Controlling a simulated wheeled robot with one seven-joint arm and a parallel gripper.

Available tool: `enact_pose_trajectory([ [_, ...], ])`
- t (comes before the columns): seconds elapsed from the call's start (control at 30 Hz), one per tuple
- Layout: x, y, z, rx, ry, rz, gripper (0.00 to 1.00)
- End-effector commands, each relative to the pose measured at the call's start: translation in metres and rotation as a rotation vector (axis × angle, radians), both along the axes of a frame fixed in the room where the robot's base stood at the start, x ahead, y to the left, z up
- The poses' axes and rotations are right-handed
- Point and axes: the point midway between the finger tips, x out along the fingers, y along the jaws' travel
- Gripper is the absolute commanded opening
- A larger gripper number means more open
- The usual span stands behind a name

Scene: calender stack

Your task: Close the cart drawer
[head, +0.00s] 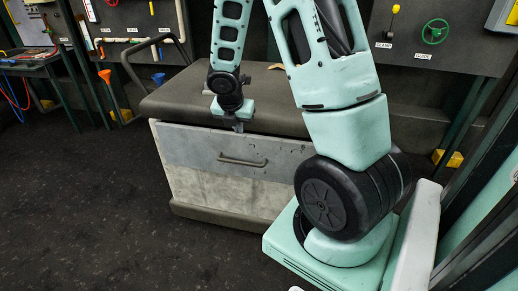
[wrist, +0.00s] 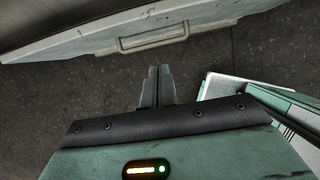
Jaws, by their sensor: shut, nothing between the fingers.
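The cart (head: 180,103) has a dark top and a pale, worn body. Its grey drawer front (head: 190,147) carries a bar handle (head: 242,161); the front's top edge shows just below the cart top, and how far the drawer stands out is hard to tell. In the wrist view, the drawer front (wrist: 75,46) and handle (wrist: 152,38) lie across the top. My gripper (head: 239,127) is shut and empty, pointing down by the drawer's upper edge, above the handle. In the wrist view its fingertips (wrist: 159,70) are together over floor, apart from the handle.
A push bar (head: 130,68) rises at the cart's left end. A work table (head: 35,62) stands at the far left. Wall panels with a green handwheel (head: 435,31) are behind. Dark floor (head: 85,200) is clear in front and to the left.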

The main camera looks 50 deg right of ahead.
Motion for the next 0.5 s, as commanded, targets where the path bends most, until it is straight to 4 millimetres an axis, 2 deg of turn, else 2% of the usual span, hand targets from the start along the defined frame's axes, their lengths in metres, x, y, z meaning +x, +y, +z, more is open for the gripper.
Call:
enact_pose_trajectory([
  [0.1,-0.012,0.002,-0.005,0.0,-0.001,0.0,0.0],
  [0.27,-0.013,-0.001,-0.015,0.001,0.002,0.001,0.0],
  [0.5,-0.007,-0.017,-0.06,0.001,0.003,0.001,0.0],
])
